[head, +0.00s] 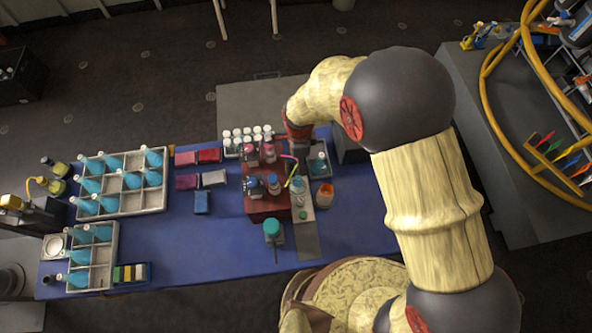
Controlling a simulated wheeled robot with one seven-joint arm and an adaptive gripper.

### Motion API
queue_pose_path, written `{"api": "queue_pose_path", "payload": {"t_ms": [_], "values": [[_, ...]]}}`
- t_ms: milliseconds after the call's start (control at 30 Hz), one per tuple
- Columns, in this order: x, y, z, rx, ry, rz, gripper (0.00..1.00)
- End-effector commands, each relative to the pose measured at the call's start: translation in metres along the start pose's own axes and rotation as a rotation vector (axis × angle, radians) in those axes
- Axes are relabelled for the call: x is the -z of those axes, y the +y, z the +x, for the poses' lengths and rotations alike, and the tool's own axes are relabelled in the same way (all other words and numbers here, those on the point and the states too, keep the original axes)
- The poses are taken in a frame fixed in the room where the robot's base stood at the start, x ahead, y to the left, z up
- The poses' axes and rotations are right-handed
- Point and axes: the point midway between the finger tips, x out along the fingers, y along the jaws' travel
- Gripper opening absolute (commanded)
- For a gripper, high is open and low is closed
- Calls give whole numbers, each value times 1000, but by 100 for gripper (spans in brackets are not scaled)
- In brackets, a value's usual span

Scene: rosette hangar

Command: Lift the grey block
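A light grey block (214,178) lies flat on the blue table (190,243), left of centre. Red and dark red blocks (187,158) lie close beside it, and a blue block (202,202) lies just below it in the picture. My gripper (297,143) is at the far side of the table, near the white bottles and the wooden rack, well to the right of the grey block. It is small and partly hidden by my arm, so I cannot see whether its fingers are open or shut.
An orange cup (325,194) stands to the right. The table left of the rack's front is clear.

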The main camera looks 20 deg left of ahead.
Motion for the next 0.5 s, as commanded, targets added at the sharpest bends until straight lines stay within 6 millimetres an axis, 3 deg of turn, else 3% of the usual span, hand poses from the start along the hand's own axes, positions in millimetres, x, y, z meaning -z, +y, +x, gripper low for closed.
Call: {"api": "queue_pose_path", "payload": {"t_ms": [500], "values": [[0,0,-39,2,0,0,39]]}}
